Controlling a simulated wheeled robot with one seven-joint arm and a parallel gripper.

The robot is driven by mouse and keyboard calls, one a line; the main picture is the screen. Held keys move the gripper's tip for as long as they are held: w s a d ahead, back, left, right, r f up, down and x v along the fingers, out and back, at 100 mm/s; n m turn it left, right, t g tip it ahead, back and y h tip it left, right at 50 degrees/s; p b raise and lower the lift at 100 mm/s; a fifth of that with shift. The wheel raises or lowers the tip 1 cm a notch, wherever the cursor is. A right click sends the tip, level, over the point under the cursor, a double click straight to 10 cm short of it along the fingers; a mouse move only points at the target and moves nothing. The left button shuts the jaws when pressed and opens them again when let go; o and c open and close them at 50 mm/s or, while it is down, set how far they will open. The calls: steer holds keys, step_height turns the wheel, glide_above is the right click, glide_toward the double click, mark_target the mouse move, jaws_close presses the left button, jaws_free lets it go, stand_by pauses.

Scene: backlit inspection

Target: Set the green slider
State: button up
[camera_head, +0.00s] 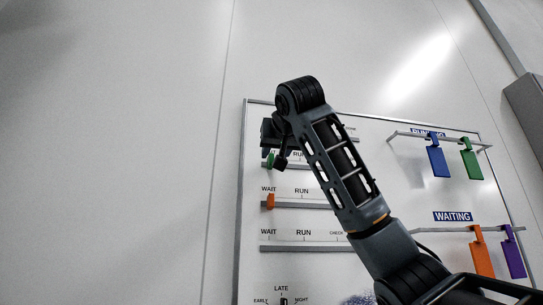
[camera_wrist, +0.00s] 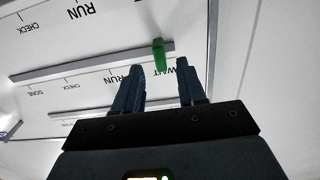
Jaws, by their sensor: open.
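The green slider (camera_head: 269,160) sits at the left end of its rail on the white board, near the WAIT end, partly hidden by my gripper (camera_head: 275,155). In the wrist view the green slider (camera_wrist: 159,55) stands up from the rail (camera_wrist: 100,62), just ahead of and between my fingertips (camera_wrist: 160,68). The fingers are open, with a visible gap on both sides of the slider. Whether the slider reaches in between the fingers in depth is hard to tell. The RUN label lies further along the rail.
Below, an orange slider (camera_head: 270,201) sits at WAIT on another rail; a lower rail (camera_head: 290,247) is partly behind my arm. Blue (camera_head: 437,160) and green (camera_head: 471,163) tags hang at right, with orange (camera_head: 482,257) and purple (camera_head: 513,257) tags under WAITING. The wall left of the board is clear.

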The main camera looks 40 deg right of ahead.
mark_target(272, 158)
steer(key=shift+p+x, duration=0.6)
steer(key=shift+x, duration=1.5)
jaws_close()
